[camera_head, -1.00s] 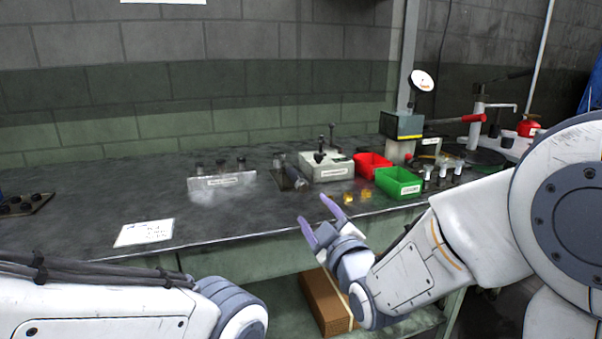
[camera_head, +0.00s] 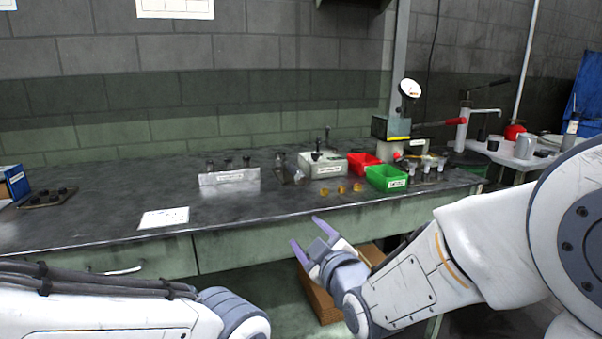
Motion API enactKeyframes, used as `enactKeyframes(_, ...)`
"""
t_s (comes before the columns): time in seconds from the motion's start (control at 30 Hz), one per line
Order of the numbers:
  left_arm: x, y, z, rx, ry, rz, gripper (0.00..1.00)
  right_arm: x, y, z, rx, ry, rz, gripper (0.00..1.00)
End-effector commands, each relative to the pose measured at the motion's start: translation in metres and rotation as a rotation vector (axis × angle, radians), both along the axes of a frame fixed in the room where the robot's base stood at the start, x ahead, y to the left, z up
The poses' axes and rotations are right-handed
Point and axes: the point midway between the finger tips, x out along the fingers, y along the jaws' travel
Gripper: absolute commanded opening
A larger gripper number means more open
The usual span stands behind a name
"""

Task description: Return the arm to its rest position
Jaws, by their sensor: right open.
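My right gripper (camera_head: 308,237) is open and empty, its two purple fingers apart. It is low in front of the workbench's front edge, clear of the bench top (camera_head: 110,215). My right arm (camera_head: 410,285) reaches in from the right. My left arm comes in at the bottom left; its gripper is out of view.
On the bench are a green bin (camera_head: 386,178), a red bin (camera_head: 362,161), a grey fixture block (camera_head: 322,165), a labelled rack (camera_head: 230,178), small yellow parts (camera_head: 341,190) and a paper card (camera_head: 164,218). A cardboard box (camera_head: 322,300) is below the bench, behind the right gripper.

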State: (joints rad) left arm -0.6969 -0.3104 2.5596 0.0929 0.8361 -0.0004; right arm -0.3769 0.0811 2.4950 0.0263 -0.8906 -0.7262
Motion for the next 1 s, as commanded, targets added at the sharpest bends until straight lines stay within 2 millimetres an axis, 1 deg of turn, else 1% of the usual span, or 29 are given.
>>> enactKeyframes(0.17, 0.0, 0.0, 0.0, 0.001, 0.001, 0.0, 0.6, -0.014, 0.009, -0.019, 0.018, 0.133, 0.016, 0.68)
enactKeyframes(0.27, 0.0, 0.0, 0.0, 0.001, 0.001, 0.0, 0.6, -0.026, 0.013, -0.033, 0.028, 0.236, 0.022, 0.68)
enactKeyframes(0.37, 0.0, 0.0, 0.0, 0.001, 0.001, 0.0, 0.6, -0.043, 0.018, -0.049, 0.038, 0.359, 0.022, 0.68)
enactKeyframes(0.43, 0.0, 0.0, 0.0, 0.001, 0.001, 0.0, 0.6, -0.061, 0.021, -0.063, 0.045, 0.466, 0.02, 0.68)
enactKeyframes(0.47, 0.0, 0.0, 0.0, 0.001, 0.001, 0.0, 0.6, -0.07, 0.022, -0.069, 0.046, 0.519, 0.017, 0.68)
enactKeyframes(0.57, 0.0, 0.0, 0.0, 0.001, 0.001, 0.0, 0.6, -0.11, 0.023, -0.092, 0.042, 0.725, -0.003, 0.68)
enactKeyframes(0.6, 0.0, 0.0, 0.0, 0.001, 0.001, 0.0, 0.6, -0.129, 0.021, -0.1, 0.039, 0.81, -0.019, 0.68)
enactKeyframes(0.67, 0.0, 0.0, 0.0, 0.001, 0.001, 0.0, 0.6, -0.156, 0.017, -0.11, 0.023, 0.93, -0.047, 0.68)
enactKeyframes(0.7, 0.0, 0.0, 0.0, 0.001, 0.001, 0.0, 0.6, -0.173, 0.014, -0.116, 0.01, 1.003, -0.068, 0.68)
enactKeyframes(0.83, 0.0, 0.0, 0.0, 0.001, 0.001, 0.0, 0.6, -0.224, 0.0, -0.126, -0.031, 1.199, -0.141, 0.68)
enactKeyframes(1.0, 0.0, 0.0, 0.0, 0.001, 0.001, 0.0, 0.6, -0.279, -0.021, -0.129, -0.099, 1.39, -0.238, 0.68)
